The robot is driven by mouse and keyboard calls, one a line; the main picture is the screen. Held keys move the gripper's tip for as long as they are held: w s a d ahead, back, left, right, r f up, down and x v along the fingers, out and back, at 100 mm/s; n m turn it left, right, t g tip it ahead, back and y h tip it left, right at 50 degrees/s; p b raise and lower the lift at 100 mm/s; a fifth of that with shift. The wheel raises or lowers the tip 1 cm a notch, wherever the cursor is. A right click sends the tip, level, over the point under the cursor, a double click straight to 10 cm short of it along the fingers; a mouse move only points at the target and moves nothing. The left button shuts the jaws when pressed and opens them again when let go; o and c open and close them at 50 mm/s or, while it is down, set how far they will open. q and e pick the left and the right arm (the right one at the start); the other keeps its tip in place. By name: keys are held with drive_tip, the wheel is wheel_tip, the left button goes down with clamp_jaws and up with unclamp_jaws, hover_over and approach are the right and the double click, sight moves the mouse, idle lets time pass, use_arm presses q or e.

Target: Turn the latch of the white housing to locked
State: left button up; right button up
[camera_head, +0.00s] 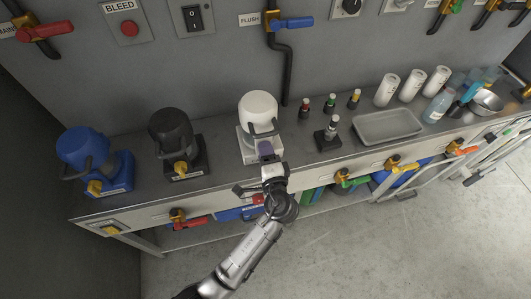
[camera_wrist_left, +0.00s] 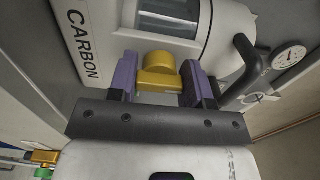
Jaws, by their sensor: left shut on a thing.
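The white housing (camera_head: 258,108) stands on its white base on the bench, between the black housing and the small bottles. In the left wrist view its white body (camera_wrist_left: 215,38) bears the word CARBON, with a clear window and a black handle. Its yellow latch (camera_wrist_left: 157,64) sits between the purple fingers of my left gripper (camera_wrist_left: 160,72), which is shut on it. In the head view my left gripper (camera_head: 266,150) is at the front of the white housing and hides the latch. My right gripper is not in view.
A black housing (camera_head: 172,128) and a blue housing (camera_head: 85,146) stand to the left. To the right are small bottles (camera_head: 331,128) and a grey tray (camera_head: 388,127). Valves with colored handles line the bench front. A blue flush valve (camera_head: 294,23) is on the wall above.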

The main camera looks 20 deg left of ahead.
use_arm(q)
drive_tip(key=o, duration=0.9)
drive_tip(key=shift+s, duration=0.1)
drive_tip(key=shift+p+v, duration=0.55)
drive_tip(key=shift+v, duration=3.15)
